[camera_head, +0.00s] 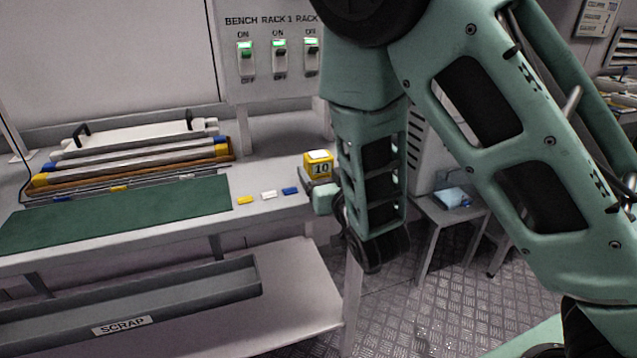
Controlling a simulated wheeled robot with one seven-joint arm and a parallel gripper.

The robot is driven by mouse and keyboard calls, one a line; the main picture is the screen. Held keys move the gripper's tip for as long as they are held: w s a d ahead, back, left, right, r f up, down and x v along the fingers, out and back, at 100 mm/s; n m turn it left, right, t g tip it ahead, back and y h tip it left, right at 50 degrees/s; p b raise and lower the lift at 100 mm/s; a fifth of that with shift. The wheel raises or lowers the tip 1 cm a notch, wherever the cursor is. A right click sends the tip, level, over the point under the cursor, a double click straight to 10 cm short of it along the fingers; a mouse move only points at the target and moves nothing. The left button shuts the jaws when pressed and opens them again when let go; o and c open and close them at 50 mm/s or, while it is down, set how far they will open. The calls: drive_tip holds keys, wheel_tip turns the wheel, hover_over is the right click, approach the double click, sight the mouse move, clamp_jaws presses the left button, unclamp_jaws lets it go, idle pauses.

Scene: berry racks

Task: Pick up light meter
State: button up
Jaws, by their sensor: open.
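A small yellow box (318,167) with a dark "10" on its front and a pale top stands near the right end of the bench. It looks most like the light meter, though no name on it can be read. My gripper (318,188) is at the bench edge, just below and in front of the box in the picture. It is open. Its fingers are small and partly hidden by my wrist, so I cannot tell whether they touch the box or reach around it.
The bench (277,214) holds a green mat (120,218), small yellow, white and blue pieces, and stacked racks (135,155) at left. A scrap trough (130,305) sits below. A switch panel (262,85) stands behind. A small side table (440,212) is at right.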

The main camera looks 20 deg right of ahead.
sight(316, 152)
drive_tip(key=shift+w+b, duration=0.5)
drive_tip(key=shift+w, duration=0.2)
drive_tip(key=w, duration=0.5)
drive_tip(key=shift+w, duration=0.25)
drive_tip(key=shift+r, duration=0.1)
drive_tip(key=c, duration=1.1)
drive_tip(key=shift+c, duration=0.2)
